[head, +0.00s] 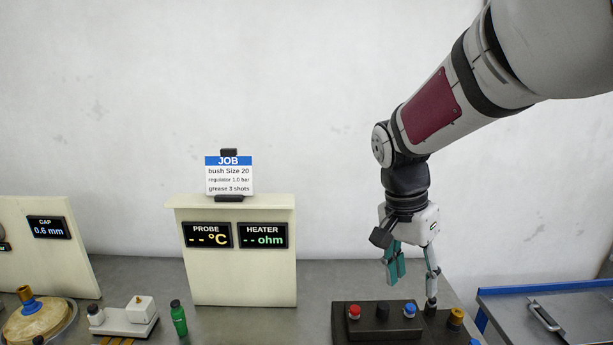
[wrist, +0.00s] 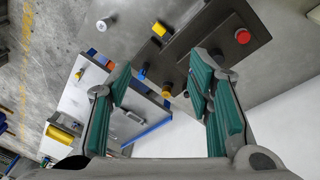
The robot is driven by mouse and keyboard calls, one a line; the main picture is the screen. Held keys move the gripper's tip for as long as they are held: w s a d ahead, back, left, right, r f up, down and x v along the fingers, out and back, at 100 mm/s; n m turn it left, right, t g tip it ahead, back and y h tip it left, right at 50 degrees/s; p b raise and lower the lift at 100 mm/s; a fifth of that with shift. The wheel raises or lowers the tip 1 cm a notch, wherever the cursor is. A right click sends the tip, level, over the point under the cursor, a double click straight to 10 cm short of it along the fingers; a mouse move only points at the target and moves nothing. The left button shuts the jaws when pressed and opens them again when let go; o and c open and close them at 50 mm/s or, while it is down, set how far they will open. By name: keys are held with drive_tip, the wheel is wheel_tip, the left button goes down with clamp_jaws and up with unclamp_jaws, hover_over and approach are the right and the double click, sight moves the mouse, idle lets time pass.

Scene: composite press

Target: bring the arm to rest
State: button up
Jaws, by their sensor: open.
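My gripper (head: 411,283) hangs from the arm on the right of the head view, pointing down over the dark control box (head: 376,326). Its teal-padded fingers are apart, and nothing shows between them. In the wrist view my gripper (wrist: 165,110) also shows its two fingers spread wide. The box carries a red button (head: 354,312), a blue button (head: 409,310) and a brass-coloured knob (head: 456,318). One fingertip appears close to a dark knob on the box in the head view; I cannot tell whether they touch.
A cream panel (head: 240,270) with probe and heater displays stands left of my gripper, with a job card (head: 229,177) on top. A green bottle (head: 178,318) and a white block device (head: 126,318) stand farther left. A blue-edged metal surface (head: 560,315) lies at right. The wall space above is clear.

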drive_tip(key=s+r+n+t+y, duration=0.1)
drive_tip(key=s+r+n+t, duration=0.2)
drive_tip(key=s, duration=0.6)
drive_tip(key=s+r+n+t+y, duration=0.1)
drive_tip(key=s+r+n+t, duration=0.1)
drive_tip(key=s+r+n, duration=0.2)
drive_tip(key=s+n, duration=0.3)
drive_tip(key=s, duration=0.2)
drive_tip(key=shift+s+d+r+t, duration=0.15)
drive_tip(key=shift+d+r+t, duration=0.05)
drive_tip(key=shift+d+t, duration=0.2)
